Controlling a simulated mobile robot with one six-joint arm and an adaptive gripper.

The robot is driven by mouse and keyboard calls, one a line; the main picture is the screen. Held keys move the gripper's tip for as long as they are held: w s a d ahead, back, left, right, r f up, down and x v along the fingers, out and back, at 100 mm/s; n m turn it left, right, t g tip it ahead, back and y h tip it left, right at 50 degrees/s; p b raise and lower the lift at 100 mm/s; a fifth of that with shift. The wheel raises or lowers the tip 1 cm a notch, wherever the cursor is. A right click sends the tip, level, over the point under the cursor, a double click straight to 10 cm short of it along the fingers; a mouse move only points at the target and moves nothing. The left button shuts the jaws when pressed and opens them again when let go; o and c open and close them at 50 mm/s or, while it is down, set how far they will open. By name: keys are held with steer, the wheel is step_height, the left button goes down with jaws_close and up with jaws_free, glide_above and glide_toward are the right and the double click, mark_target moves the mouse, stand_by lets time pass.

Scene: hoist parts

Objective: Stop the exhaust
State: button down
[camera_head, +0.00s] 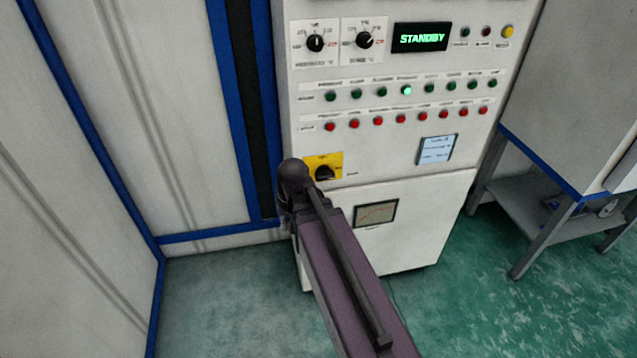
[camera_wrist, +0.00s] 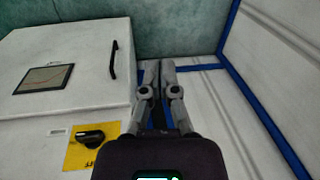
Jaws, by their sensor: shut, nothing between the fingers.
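The white control cabinet (camera_head: 390,215) carries a row of green buttons (camera_head: 382,92) above a row of red buttons (camera_head: 400,120). One green button (camera_head: 406,90) in the middle of its row is lit. The small labels are too blurred to tell which button is for the exhaust. A display (camera_head: 420,37) reads STANDBY. My gripper (camera_wrist: 160,64) is shut and empty in the wrist view, beside the cabinet's edge and apart from the buttons. In the head view my arm hides its fingers.
A black rotary switch on a yellow plate (camera_head: 334,158) sits close to my wrist; it also shows in the wrist view (camera_wrist: 90,138). Two dials (camera_head: 315,42) are at the panel's top left. A blue-framed white wall (camera_head: 180,100) stands left. A grey metal stand (camera_head: 545,190) is right.

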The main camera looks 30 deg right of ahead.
steer(key=shift+s+a+f+n+g+h, duration=0.15)
steer(key=shift+s+a+n+h, duration=0.3)
steer(key=shift+s+a, duration=0.4)
steer(key=shift+s+a+r+n+g+h, duration=0.15)
steer(key=shift+s+a+n+h, duration=0.2)
steer(key=shift+s+a+n, duration=0.45)
steer(key=shift+s+d+f+m, duration=0.1)
steer(key=shift+s+m, duration=0.05)
steer(key=shift+m, duration=0.1)
